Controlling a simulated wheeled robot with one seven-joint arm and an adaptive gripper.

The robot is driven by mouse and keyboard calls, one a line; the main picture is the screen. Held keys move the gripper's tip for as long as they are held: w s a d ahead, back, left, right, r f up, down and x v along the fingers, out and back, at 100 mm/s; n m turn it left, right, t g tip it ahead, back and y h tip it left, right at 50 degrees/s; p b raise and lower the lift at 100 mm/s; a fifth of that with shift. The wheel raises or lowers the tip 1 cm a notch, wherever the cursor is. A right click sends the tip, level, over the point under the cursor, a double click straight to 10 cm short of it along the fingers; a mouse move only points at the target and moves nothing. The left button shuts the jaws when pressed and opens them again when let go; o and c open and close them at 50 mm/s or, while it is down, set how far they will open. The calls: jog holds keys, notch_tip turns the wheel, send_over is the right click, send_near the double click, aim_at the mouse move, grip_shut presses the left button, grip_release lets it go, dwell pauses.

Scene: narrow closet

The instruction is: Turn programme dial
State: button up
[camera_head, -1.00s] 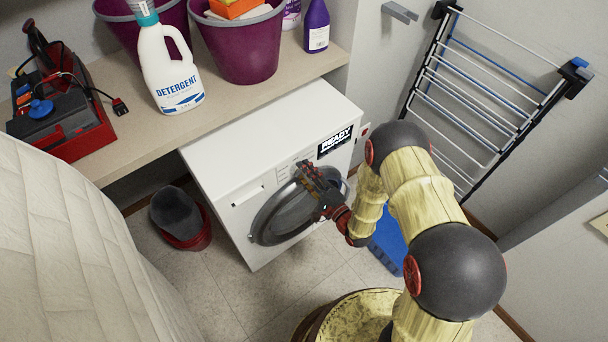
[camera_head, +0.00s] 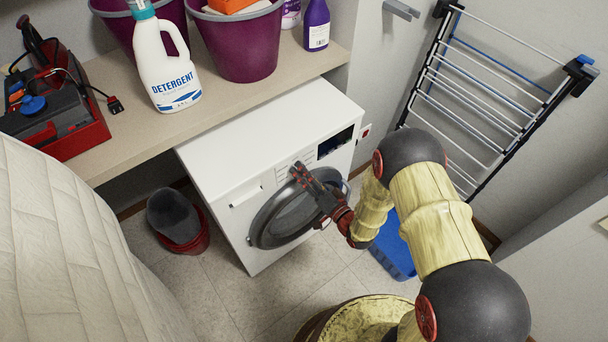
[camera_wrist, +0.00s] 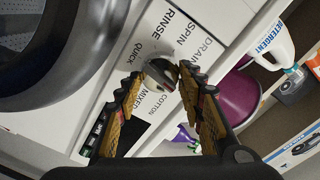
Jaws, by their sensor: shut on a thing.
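My gripper (camera_wrist: 164,76) is shut on the dial, one finger at each side. In the head view my gripper (camera_head: 301,171) is at the front panel and hides the dial. The dial's exact pointer direction is not clear. The display (camera_head: 335,143) is dark, without readable text.
The counter (camera_head: 135,133) above holds a detergent bottle (camera_head: 166,62), purple tubs (camera_head: 240,45) and a red toolbox (camera_head: 85,138). A drying rack (camera_head: 480,105) leans at the right wall.

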jog(key=shift+n+b, duration=0.3)
jog(key=shift+n, duration=0.5)
jog(key=o, duration=1.1)
jog(key=shift+o, duration=0.2)
jog(key=v, duration=1.2)
